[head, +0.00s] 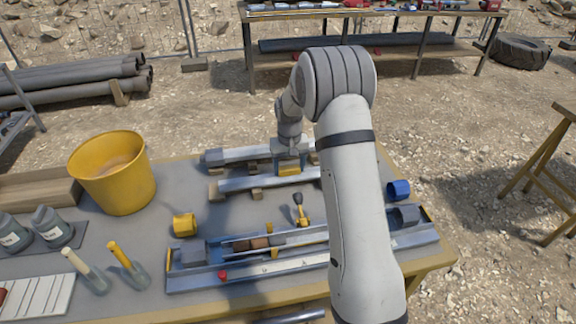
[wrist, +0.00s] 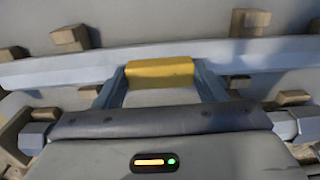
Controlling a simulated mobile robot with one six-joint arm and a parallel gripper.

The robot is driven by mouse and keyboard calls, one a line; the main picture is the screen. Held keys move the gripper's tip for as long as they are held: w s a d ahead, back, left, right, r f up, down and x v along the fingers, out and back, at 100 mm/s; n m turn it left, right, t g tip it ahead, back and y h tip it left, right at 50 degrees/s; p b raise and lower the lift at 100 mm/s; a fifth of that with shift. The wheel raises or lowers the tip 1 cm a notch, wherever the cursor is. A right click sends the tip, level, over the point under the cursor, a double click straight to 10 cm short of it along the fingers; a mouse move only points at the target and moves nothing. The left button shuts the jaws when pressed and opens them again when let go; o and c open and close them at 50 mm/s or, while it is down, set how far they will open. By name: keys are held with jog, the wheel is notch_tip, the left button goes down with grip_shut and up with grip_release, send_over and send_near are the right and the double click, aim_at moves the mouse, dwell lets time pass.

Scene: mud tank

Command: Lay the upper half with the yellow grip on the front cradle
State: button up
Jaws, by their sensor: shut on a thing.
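The upper half (head: 240,183) is a long pale grey-blue bar with a yellow grip (head: 289,169) in its middle. My gripper (head: 288,166) is shut on the yellow grip; in the wrist view the fingers stand at both ends of the grip (wrist: 160,72). The front cradle's wooden blocks (head: 256,194) show below the bar, and in the wrist view blocks (wrist: 70,38) show along it. I cannot tell whether the bar touches them. Behind it lies another grey bar (head: 240,154) with a hexagonal end, partly hidden by my gripper in the wrist view (wrist: 32,138).
A blue-grey trough (head: 200,280) with core pieces lies at the table's front. My arm hides part of the table's right side.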

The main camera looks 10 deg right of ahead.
aim_at(289, 168)
jog(key=o, duration=1.3)
notch_tip(289, 168, up, 13)
jog(key=s+r+t, duration=0.1)
jog(key=s+r, duration=0.3)
jog(key=s, duration=0.3)
jog(key=s+r, duration=0.4)
jog(key=s, duration=1)
jog(key=s+f+t, duration=0.1)
jog(key=s, duration=0.5)
jog(key=s+f+t, duration=0.1)
jog(key=s, duration=0.6)
jog(key=shift+a, duration=0.1)
